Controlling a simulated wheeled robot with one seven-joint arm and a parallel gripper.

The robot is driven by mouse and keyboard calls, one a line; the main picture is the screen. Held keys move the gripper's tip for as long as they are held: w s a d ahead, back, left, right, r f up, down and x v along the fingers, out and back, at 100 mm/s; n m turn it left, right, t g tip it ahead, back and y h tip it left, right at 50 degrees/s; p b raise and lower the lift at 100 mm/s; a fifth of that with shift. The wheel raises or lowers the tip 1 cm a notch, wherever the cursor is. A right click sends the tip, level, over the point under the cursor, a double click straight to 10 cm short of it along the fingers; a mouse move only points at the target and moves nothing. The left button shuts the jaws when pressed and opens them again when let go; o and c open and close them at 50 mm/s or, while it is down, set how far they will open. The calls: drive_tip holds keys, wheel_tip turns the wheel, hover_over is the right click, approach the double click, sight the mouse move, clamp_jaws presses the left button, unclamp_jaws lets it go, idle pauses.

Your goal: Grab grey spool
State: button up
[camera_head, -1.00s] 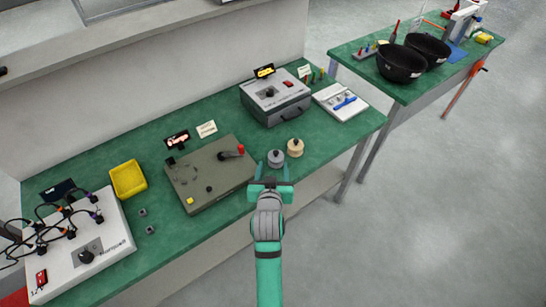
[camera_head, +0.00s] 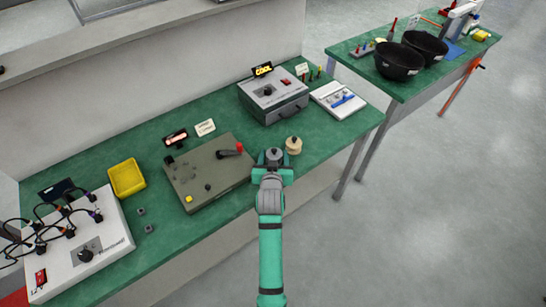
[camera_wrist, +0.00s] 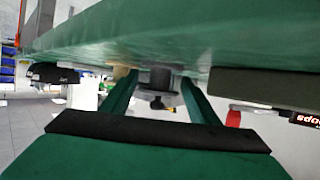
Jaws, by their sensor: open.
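The grey spool (camera_head: 274,153) stands on the green bench near its front edge. My gripper (camera_head: 273,160) is at it from the front, low over the bench, with its jaws open. In the wrist view, which looks upside down, the grey spool (camera_wrist: 158,92) shows between the two green fingers of my gripper (camera_wrist: 157,86). I cannot tell whether either finger touches it. In the head view, my gripper hides the lower part of the spool.
A tan spool (camera_head: 293,145) stands close to the right of the gripper. An olive panel (camera_head: 215,185) with a red-tipped lever (camera_head: 239,148) is close on the left. A grey box (camera_head: 273,98) stands behind. The green bench (camera_head: 325,132) is bare to the right.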

drive_tip(key=c, duration=0.8)
